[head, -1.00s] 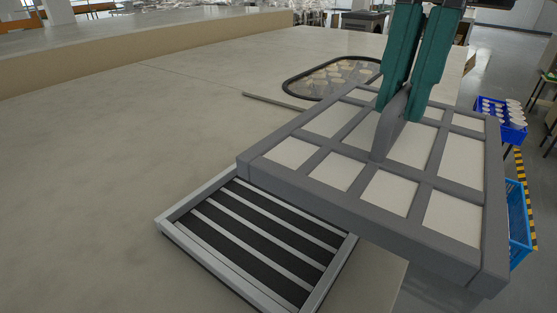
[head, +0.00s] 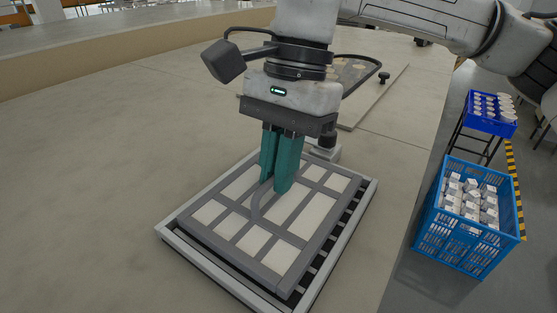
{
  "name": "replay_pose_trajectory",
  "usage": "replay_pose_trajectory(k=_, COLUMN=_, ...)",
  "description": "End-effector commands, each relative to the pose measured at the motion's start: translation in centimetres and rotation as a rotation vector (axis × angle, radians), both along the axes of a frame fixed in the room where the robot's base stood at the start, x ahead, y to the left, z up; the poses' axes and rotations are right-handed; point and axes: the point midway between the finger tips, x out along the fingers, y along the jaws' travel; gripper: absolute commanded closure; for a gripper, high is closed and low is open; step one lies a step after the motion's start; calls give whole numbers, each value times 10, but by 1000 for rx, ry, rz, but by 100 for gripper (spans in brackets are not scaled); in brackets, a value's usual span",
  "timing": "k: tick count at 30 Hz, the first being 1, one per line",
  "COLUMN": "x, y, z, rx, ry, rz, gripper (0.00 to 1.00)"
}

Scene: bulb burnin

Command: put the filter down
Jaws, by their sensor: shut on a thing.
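The filter (head: 254,239) is a flat grey frame with a grid of pale panels and a curved grey handle (head: 257,203) at its middle. It lies nearly flat over the slatted grey tray (head: 189,250) on the table. Tray slats show along its right and near edges. I cannot tell whether the filter rests fully on the slats or is just above them. My gripper (head: 274,183), with teal fingers, points down and is shut on the filter's handle.
A dark-rimmed oval panel (head: 362,66) lies behind my gripper, partly hidden. The table (head: 95,170) is clear on the left. Beyond its right edge, a blue crate (head: 466,222) of white boxes and a smaller blue bin (head: 489,118) stand near yellow-black floor tape.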

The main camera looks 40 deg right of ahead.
Motion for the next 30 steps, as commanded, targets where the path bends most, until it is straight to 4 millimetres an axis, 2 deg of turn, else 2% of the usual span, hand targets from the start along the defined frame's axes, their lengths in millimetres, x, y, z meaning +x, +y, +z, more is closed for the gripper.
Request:
replay_pose_trajectory(k=13, x=0, y=0, z=-9, rx=1, ry=-1, rz=1, gripper=100)
replay_pose_trajectory(k=14, x=0, y=0, z=-8, rx=1, ry=-1, rz=1, gripper=89)
replay_pose_trajectory(k=21, x=0, y=0, z=-7, rx=1, ry=-1, rz=1, gripper=66)
replay_pose_trajectory(k=30, x=0, y=0, z=-5, rx=0, ry=-1, rz=1, gripper=65)
